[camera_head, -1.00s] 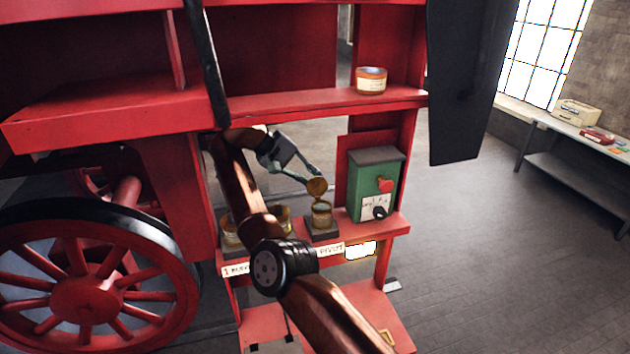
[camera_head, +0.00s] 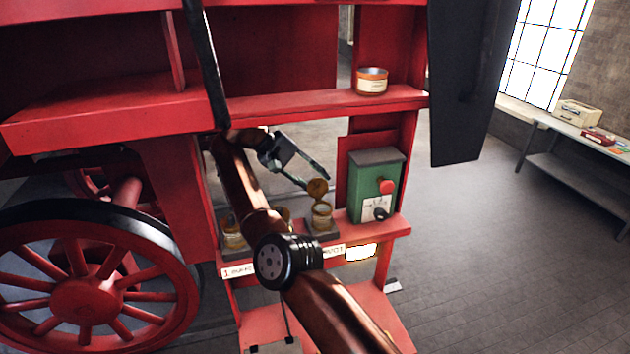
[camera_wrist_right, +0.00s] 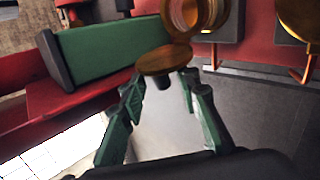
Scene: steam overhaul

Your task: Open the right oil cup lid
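The right oil cup (camera_head: 321,217) is a small brass cup on a dark base on the red shelf. Its round brass lid (camera_head: 317,187) stands raised above the rim, and the cup mouth shows uncovered. In the right wrist view the lid (camera_wrist_right: 168,60) is beside the open cup (camera_wrist_right: 185,14). My right gripper (camera_head: 316,182) is open, its fingers spread near the lid; in the wrist view its green fingertips (camera_wrist_right: 162,82) lie on either side below the lid. I cannot tell whether they touch it. My left gripper is not in view.
A green box (camera_head: 372,187) with a red button stands right of the cup. Another brass cup (camera_head: 232,236) is at the left; one between is mostly hidden by my arm. An orange tin (camera_head: 371,82) sits on the upper shelf. The floor at right is clear.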

